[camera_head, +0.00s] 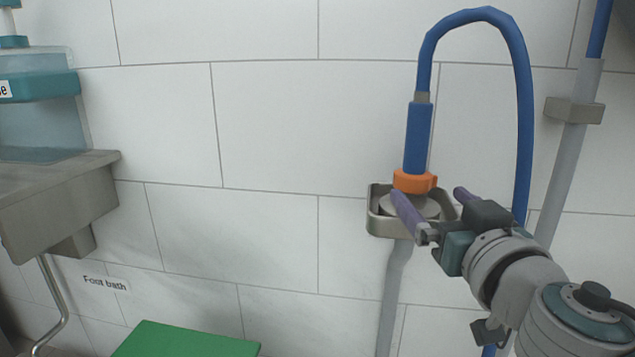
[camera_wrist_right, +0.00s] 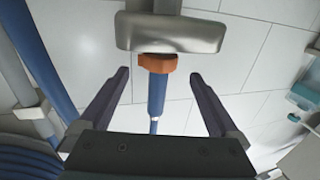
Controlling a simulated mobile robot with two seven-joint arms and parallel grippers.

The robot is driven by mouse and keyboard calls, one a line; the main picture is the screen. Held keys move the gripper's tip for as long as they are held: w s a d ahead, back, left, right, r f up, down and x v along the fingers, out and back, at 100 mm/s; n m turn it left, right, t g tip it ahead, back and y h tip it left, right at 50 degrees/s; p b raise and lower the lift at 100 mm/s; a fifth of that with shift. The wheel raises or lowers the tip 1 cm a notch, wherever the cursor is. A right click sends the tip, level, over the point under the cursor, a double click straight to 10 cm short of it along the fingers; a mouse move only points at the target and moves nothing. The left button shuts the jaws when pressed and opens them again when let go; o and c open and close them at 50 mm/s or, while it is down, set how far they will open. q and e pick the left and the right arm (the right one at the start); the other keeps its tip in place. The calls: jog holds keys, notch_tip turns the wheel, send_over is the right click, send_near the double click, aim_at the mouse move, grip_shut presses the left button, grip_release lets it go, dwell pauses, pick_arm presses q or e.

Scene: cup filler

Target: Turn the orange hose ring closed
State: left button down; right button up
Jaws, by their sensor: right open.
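The orange hose ring (camera_head: 414,181) sits at the lower end of the upright blue hose nozzle (camera_head: 417,138), just above a metal holder (camera_head: 380,220) on the wall. My right gripper (camera_head: 428,203) is open, its two purple-grey fingers in front of the holder, one at each side. In the right wrist view the orange ring (camera_wrist_right: 157,63) shows beyond and between the open fingertips (camera_wrist_right: 160,77), against the metal holder (camera_wrist_right: 170,30). The ring appears apart from both fingers. My left gripper is not in view.
The blue hose (camera_head: 522,110) loops over and hangs down right of the nozzle. A grey pipe with a bracket (camera_head: 573,111) runs at the far right. A metal sink (camera_head: 60,195) stands at the left, and a green surface (camera_head: 185,341) lies below.

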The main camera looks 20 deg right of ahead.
aim_at(420, 186)
jog(key=x, duration=0.7)
jog(key=shift+w+d+b, duration=0.1)
jog(key=shift+w+b, duration=0.15)
jog(key=shift+b, duration=0.1)
jog(key=shift+c, duration=0.2)
jog(key=c, duration=1.3)
